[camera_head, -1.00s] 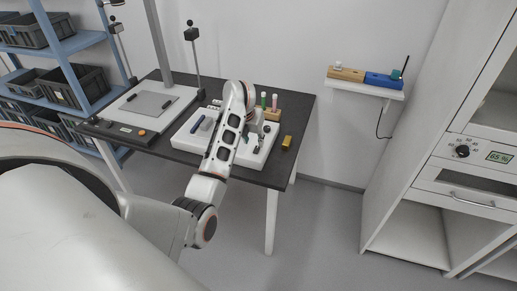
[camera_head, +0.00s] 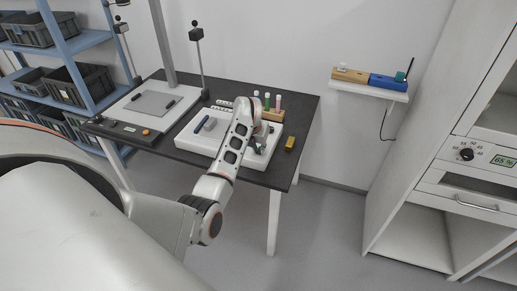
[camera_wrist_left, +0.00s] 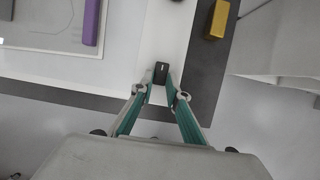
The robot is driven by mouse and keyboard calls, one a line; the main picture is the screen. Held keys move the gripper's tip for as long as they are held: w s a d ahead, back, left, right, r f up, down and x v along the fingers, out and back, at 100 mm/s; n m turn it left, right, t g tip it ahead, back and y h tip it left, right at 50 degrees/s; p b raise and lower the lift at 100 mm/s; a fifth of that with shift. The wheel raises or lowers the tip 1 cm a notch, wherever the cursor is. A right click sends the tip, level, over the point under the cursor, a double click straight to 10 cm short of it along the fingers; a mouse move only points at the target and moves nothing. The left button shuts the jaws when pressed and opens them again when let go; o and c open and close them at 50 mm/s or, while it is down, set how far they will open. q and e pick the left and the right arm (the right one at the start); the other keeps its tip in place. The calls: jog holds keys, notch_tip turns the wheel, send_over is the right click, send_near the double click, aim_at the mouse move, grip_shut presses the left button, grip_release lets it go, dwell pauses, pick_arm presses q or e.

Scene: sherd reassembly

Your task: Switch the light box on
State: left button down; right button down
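The light box (camera_head: 196,146) is the low white box on the dark table, partly hidden by my left arm. In the left wrist view its white top (camera_wrist_left: 165,35) reaches a front edge, with a small black switch (camera_wrist_left: 161,72) near that edge. My left gripper (camera_head: 261,147) is low over the right part of the box. In the left wrist view the left gripper (camera_wrist_left: 157,88) has its fingertips apart, with the switch just beyond and between them. Nothing is held. Whether the fingertips touch the switch cannot be told. My right gripper is not in view.
A purple bar (camera_wrist_left: 91,22) lies to the left on the box. A yellow block (camera_head: 290,143) is on the table to the right. Several capped vials (camera_head: 267,102) stand behind the gripper. A white board with a grey mat (camera_head: 152,104) lies at left.

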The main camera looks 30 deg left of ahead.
pick_arm(q)
jog(key=shift+w+r+g, duration=0.1)
jog(key=shift+w+g, duration=0.1)
jog(key=shift+g, duration=0.2)
jog(key=shift+w+a+g+h+b, duration=0.15)
jog(key=shift+g+h+b, duration=0.2)
jog(key=shift+g, duration=0.35)
jog(key=shift+w+a+g+b, duration=0.1)
jog(key=shift+w+g+b, duration=0.05)
jog(key=shift+g+b, duration=0.75)
jog(key=shift+b, duration=0.25)
jog(key=shift+r, duration=0.1)
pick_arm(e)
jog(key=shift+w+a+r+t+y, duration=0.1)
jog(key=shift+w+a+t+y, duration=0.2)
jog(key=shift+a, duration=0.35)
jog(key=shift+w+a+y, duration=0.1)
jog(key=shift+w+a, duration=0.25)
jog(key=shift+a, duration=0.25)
pick_arm(q)
jog(key=c, duration=2)
grip_release()
jog(key=shift+o, duration=0.2)
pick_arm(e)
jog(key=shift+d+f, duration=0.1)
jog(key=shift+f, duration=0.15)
pick_arm(q)
jog(key=shift+w+r, duration=0.1)
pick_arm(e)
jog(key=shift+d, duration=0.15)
